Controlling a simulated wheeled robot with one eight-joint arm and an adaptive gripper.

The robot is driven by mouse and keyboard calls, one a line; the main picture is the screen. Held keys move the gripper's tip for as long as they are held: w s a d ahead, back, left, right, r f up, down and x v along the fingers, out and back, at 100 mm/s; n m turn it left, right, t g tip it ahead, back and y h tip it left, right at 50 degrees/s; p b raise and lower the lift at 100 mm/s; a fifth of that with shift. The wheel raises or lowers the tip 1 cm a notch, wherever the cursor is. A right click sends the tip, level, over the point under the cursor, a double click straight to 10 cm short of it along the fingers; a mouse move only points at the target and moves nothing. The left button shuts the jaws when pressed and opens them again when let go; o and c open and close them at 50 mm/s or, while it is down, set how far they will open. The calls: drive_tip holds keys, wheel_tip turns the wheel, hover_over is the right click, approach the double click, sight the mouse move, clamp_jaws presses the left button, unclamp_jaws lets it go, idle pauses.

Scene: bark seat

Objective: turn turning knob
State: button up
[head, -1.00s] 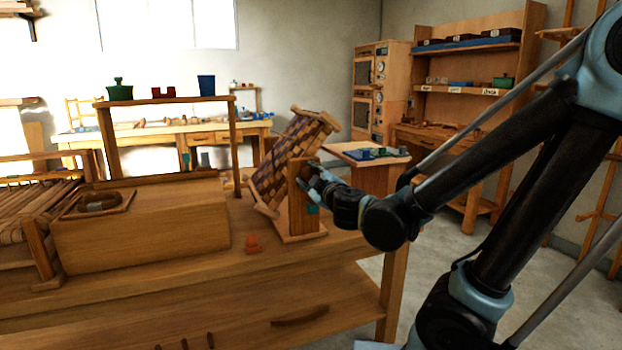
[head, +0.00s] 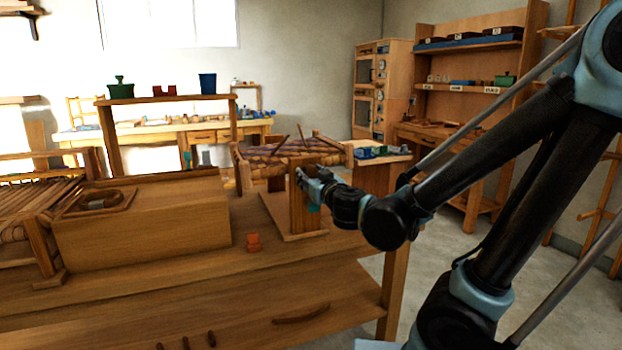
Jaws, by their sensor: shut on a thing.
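A woven bark seat (head: 285,149) in a wooden frame is held on a wooden stand (head: 301,213) at the right end of the workbench. The seat lies nearly level, its underside legs pointing up. My gripper (head: 304,177) is at the right post of the stand, near its top, and is shut on the turning knob there. The knob itself is mostly hidden by the fingers and is too small to make out clearly.
A wooden box (head: 150,217) stands left of the stand on the workbench (head: 200,263). A raised shelf (head: 165,98) holds a green pot, red cups and a blue cup. A small side table (head: 370,175) stands behind my gripper.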

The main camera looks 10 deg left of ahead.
drive_tip(key=shift+m, duration=0.6)
drive_tip(key=o, duration=1.1)
drive_tip(key=shift+v, duration=5.9)
